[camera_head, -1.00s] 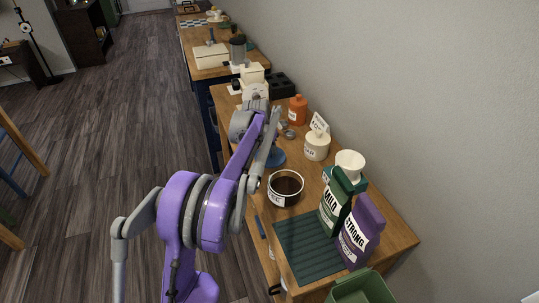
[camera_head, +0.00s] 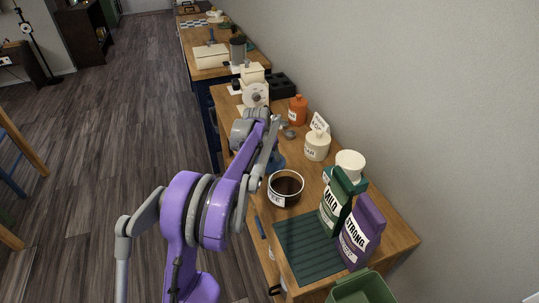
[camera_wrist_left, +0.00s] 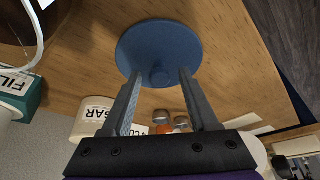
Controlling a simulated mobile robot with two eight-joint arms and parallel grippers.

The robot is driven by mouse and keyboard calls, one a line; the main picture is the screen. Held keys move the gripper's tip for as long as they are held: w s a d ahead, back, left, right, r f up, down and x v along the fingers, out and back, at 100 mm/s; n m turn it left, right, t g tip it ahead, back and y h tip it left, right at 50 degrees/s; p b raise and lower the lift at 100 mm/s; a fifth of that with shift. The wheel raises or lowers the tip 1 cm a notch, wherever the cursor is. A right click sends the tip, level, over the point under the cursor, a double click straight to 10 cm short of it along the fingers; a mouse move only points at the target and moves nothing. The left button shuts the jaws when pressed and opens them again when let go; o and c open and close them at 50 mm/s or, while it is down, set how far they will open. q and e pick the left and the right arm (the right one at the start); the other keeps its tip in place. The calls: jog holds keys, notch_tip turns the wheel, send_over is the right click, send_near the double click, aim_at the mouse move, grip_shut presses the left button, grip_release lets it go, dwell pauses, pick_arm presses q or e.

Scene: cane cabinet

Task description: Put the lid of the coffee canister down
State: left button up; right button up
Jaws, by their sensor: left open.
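The blue lid (camera_head: 277,161) lies on the wooden counter just beyond the open coffee canister (camera_head: 286,190), partly hidden by my left arm. In the left wrist view the round lid (camera_wrist_left: 158,45) lies with its small knob facing my gripper. My left gripper (camera_wrist_left: 160,78) is open, with its fingers on either side of the knob and apart from it in the picture. The canister is uncovered, dark inside, with a white label on its front. My right gripper is not in view.
A green ribbed mat (camera_head: 305,247), a green MILD bag (camera_head: 335,203) and a purple STRONG bag (camera_head: 360,235) are at the near end. A white sugar jar (camera_head: 317,147) and an orange bottle (camera_head: 297,110) stand along the wall side.

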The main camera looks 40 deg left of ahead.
pick_arm(q)
jog(key=v, duration=1.2)
jog(key=s+d+f+m, duration=0.1)
jog(key=s+d+f, duration=0.1)
jog(key=s+d, duration=0.3)
jog(key=s+d+f+m, duration=0.1)
jog(key=s+d, duration=0.5)
jog(key=d, duration=0.7)
jog(key=s+d+f+h+p, duration=0.1)
jog(key=s+d+f, duration=0.2)
jog(key=d, duration=0.6)
jog(key=shift+s+d+m, duration=0.15)
jog(key=shift+s+m, duration=0.05)
jog(key=shift+s, duration=0.5)
jog(key=shift+s+d+m, duration=0.15)
jog(key=shift+s+m, duration=0.05)
jog(key=shift+s, duration=0.45)
jog(key=shift+m+t, duration=0.3)
jog(key=shift+m, duration=0.1)
jog(key=s+d+f, duration=0.1)
jog(key=s, duration=0.1)
jog(key=s+d+f, duration=0.2)
jog(key=s, duration=0.1)
jog(key=s+d+f, duration=0.1)
jog(key=s+f, duration=0.1)
jog(key=shift+s+d+f, duration=0.1)
jog(key=shift+s+d, duration=0.2)
jog(key=shift+s, duration=0.05)
